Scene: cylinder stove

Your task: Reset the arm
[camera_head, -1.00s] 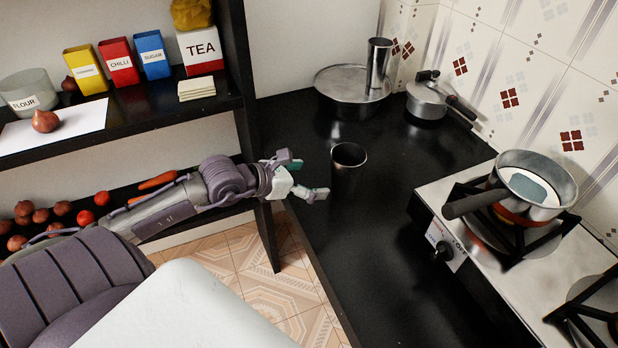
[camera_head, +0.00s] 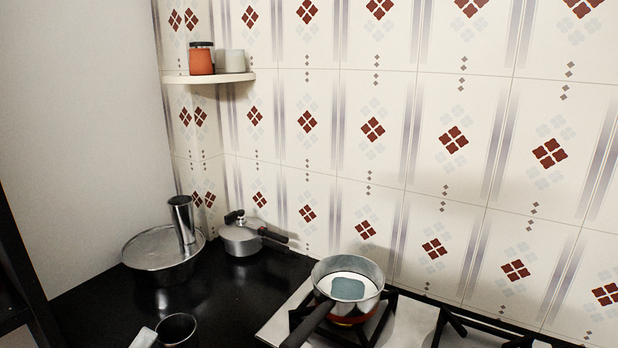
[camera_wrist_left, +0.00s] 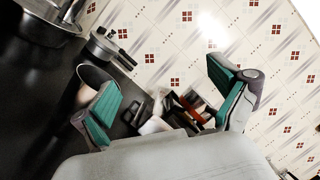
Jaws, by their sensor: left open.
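My left gripper (camera_wrist_left: 162,88) shows in the left wrist view with its two green-padded fingers spread wide and nothing between them. In the head view only a small pale piece, probably of this gripper, shows at the bottom edge beside the metal cup (camera_head: 177,330). The cup stands on the black counter, cut off by the picture's edge. In the wrist view the cup (camera_wrist_left: 90,76) appears partly behind one finger; I cannot tell whether they touch. My right gripper is in neither view.
A saucepan (camera_head: 345,283) with pale contents sits on the stove (camera_head: 283,318). A small wall shelf (camera_head: 225,77) holds jars. Some black counter is clear.

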